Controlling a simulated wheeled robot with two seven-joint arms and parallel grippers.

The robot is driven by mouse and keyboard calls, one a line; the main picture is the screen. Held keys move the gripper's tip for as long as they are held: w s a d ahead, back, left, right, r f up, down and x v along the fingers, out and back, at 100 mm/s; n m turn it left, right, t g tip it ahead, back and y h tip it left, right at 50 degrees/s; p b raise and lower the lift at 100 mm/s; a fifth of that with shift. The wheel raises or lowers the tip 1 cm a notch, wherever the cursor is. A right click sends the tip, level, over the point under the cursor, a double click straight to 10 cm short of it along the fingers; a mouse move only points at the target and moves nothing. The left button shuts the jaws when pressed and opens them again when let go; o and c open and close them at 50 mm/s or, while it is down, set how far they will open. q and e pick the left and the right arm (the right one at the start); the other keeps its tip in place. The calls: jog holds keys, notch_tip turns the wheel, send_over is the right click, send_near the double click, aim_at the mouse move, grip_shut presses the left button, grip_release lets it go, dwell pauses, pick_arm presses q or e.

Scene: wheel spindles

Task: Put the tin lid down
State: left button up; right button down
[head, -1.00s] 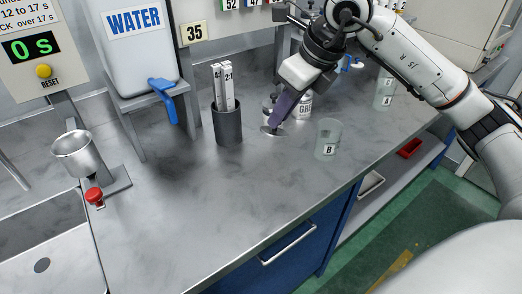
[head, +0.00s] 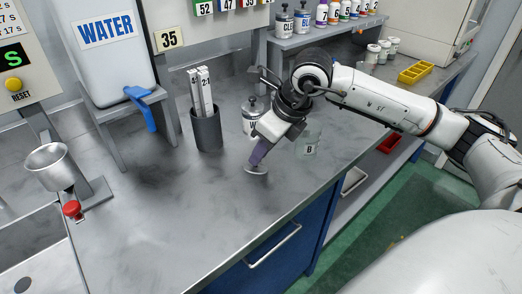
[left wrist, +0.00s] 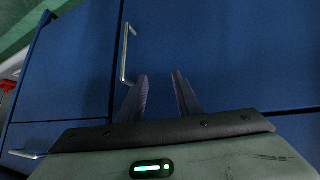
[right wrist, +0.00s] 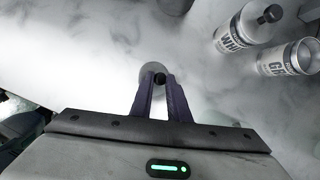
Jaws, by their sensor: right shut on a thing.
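The tin lid (head: 256,170) is a small grey disc with a dark knob. My right gripper (head: 259,156) is shut on its knob, low over the bench; I cannot tell whether the lid touches the bench. In the right wrist view the lid (right wrist: 152,72) shows between the fingertips (right wrist: 160,78). My left gripper (left wrist: 161,77) is open and empty, facing blue cabinet fronts.
A clear beaker marked B (head: 307,145) stands right of the gripper. A dark holder (head: 206,130) with white strips is to the left. The bench (head: 180,215) is clear in front and to the left. Its front edge lies to the right of the lid.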

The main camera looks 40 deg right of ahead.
jog(key=c, duration=2.1)
grip_release()
jog(key=shift+f, duration=0.15)
jog(key=o, duration=0.4)
jog(key=shift+r, duration=0.35)
jog(key=v, duration=1.1)
jog(key=shift+s+r, duration=0.15)
jog(key=shift+r, duration=0.15)
